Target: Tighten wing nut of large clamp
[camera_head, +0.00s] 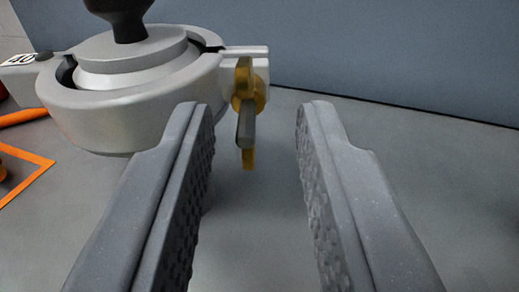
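The large clamp (140,100) is a grey metal ring around a stepped round flange at the upper left. The brass-yellow wing nut (249,88) sits at the clamp's right end on a dark grey bolt (246,127) that points towards me. One wing points up and the other down. My gripper (254,110) is open and empty, its two textured jaws reaching in from below. The wing nut lies beyond the fingertips, between them in the picture and nearer the left jaw. No contact shows.
A black fitting (128,18) rises from the flange. A label reading 40 (20,59) is at the far left. Orange marking (22,172) lies on the grey surface at left. A blue-grey wall (400,60) stands behind. The surface at right is clear.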

